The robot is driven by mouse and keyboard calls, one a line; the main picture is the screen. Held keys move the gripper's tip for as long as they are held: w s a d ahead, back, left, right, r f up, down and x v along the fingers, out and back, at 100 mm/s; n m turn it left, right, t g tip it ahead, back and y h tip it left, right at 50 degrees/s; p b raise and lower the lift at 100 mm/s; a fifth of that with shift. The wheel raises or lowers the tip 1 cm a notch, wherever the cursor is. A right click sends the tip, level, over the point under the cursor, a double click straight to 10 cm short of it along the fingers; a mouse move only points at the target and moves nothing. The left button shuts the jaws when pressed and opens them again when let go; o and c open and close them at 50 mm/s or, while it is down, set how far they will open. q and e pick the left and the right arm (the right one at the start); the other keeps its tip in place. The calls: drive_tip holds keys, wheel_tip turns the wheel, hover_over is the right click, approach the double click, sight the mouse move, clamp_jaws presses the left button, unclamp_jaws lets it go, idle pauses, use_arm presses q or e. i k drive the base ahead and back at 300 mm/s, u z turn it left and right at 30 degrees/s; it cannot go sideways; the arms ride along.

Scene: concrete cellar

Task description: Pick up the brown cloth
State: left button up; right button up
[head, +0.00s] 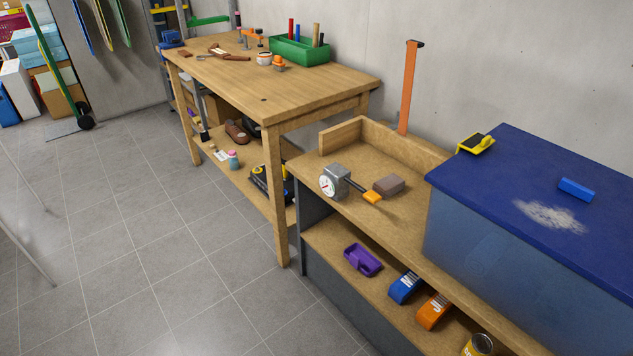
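No clearly recognisable cloth shows in the head view. A small brown block-shaped item (388,185) lies on the top of the low shelf unit, to the right of a grey box with a dial. I cannot tell whether it is a folded cloth or a solid block. A smaller flat brown item (185,54) lies at the left end of the wooden workbench, too small to identify. Neither of my grippers is in view.
The low shelf unit (410,224) also bears the dial box (336,181) with its orange-ended handle and a large blue bin (500,245). The workbench (225,76) stands behind, holding a green tray (300,52). The tiled floor (150,250) is clear at front left.

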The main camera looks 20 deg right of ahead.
sight(386, 187)
drive_tip(key=u, duration=0.25)
drive_tip(key=i, duration=2.05)
drive_tip(key=z, duration=3)
